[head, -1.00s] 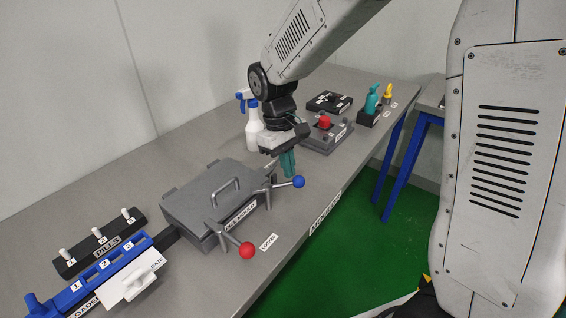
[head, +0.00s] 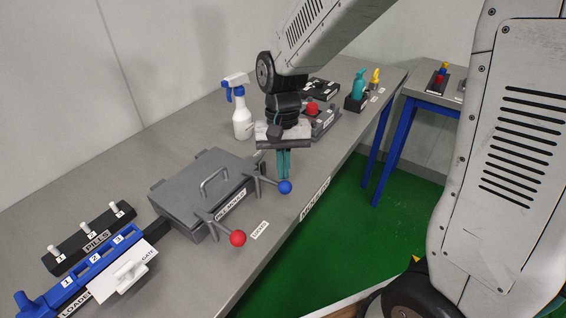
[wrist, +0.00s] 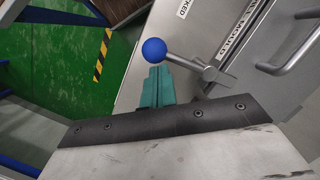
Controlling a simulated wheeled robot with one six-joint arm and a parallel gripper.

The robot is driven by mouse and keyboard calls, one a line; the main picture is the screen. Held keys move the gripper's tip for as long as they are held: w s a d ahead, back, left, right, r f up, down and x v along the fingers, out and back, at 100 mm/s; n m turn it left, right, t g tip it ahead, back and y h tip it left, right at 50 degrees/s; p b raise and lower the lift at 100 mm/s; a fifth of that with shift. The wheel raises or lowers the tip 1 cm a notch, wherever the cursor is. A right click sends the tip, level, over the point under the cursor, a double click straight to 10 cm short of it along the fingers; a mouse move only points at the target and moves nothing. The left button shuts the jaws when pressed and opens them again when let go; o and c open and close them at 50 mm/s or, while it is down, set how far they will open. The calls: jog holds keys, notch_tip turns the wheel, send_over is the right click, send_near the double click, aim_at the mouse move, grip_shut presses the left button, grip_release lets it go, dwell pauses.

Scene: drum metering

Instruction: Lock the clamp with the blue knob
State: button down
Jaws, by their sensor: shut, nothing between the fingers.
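The clamp with the blue knob (head: 285,187) is at the right front corner of the grey pill mould box (head: 206,190). Its lever points outward from the box, toward the table's front edge. In the wrist view the blue knob (wrist: 154,50) sits at the end of a grey lever (wrist: 190,65), just beyond my fingertips. My gripper (head: 284,176) is shut and empty, pointing down right beside the knob, with teal fingers (wrist: 156,82). I cannot tell whether the fingers touch the knob or lever.
A second clamp with a red knob (head: 238,238) is at the box's front left. A blue loader (head: 85,273) and a pills rack (head: 90,240) stand at left. A spray bottle (head: 242,120) stands behind my gripper. The table front by the label (head: 260,230) is clear.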

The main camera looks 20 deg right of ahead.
jog(key=shift+s+a, duration=0.15)
jog(key=shift+s, duration=0.05)
dwell(0.3)
dwell(0.3)
jog(key=w+d+r, duration=0.2)
jog(key=w+r, duration=0.3)
jog(key=r, duration=0.5)
jog(key=shift+w+d+r, duration=0.15)
jog(key=shift+w+r, duration=0.1)
jog(key=shift+w, duration=0.15)
jog(key=s+d+r+n+t, duration=0.1)
jog(key=s+d, duration=0.2)
jog(key=s, duration=0.8)
jog(key=s+d+r+n+t, duration=0.1)
jog(key=s+d, duration=0.3)
jog(key=s, duration=0.7)
jog(key=shift+s+r+n+t+h, duration=0.25)
jog(key=shift+s+n+t+h, duration=0.15)
jog(key=shift+n+t, duration=0.3)
